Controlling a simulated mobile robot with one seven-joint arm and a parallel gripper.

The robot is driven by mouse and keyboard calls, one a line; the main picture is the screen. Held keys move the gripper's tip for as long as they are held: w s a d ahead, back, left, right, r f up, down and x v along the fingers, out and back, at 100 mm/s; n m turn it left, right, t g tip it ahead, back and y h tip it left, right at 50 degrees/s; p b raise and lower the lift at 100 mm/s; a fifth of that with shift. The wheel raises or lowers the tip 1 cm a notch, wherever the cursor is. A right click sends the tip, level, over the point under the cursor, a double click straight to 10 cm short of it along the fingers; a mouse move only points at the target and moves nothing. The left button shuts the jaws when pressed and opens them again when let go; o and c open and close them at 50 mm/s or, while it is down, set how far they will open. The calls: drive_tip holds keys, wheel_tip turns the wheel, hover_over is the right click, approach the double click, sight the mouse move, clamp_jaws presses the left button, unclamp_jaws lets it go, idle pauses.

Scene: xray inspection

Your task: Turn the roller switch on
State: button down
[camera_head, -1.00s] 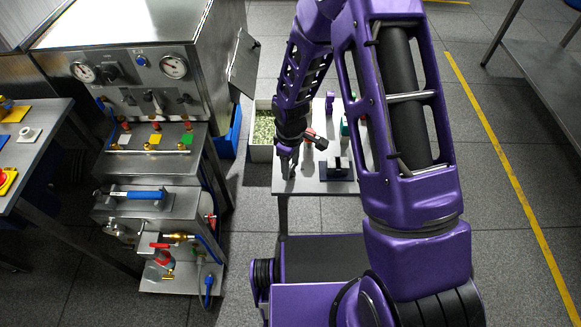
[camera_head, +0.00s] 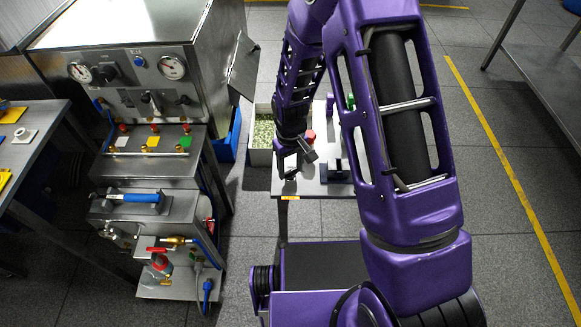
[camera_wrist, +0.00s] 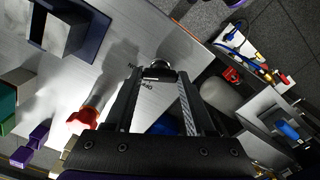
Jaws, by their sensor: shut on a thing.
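The roller switch (camera_wrist: 164,70) is a small dark round knob with a pale metal rim. It sits at the edge of a grey metal tabletop (camera_wrist: 130,35), with small dark lettering beside it. My gripper (camera_wrist: 158,76) has its two black fingers around the knob, one on each side, and is shut on it. In the head view my gripper (camera_head: 290,172) is low at the table's near left corner. The knob is mostly hidden there by the fingers, so I cannot tell its turned position.
A dark block fixture (camera_wrist: 66,32) and green and purple blocks (camera_wrist: 8,105) stand farther off. A crate of green granules (camera_head: 262,135) and a gauge cabinet (camera_head: 130,75) stand left of the table.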

sight(291, 170)
idle(0.3)
drive_tip(key=shift+c, duration=1.2)
unclamp_jaws()
wheel_tip(291, 170, up, 17)
drive_tip(key=p, duration=0.3)
drive_tip(key=shift+r, duration=0.2)
drive_tip(key=shift+d, duration=0.1)
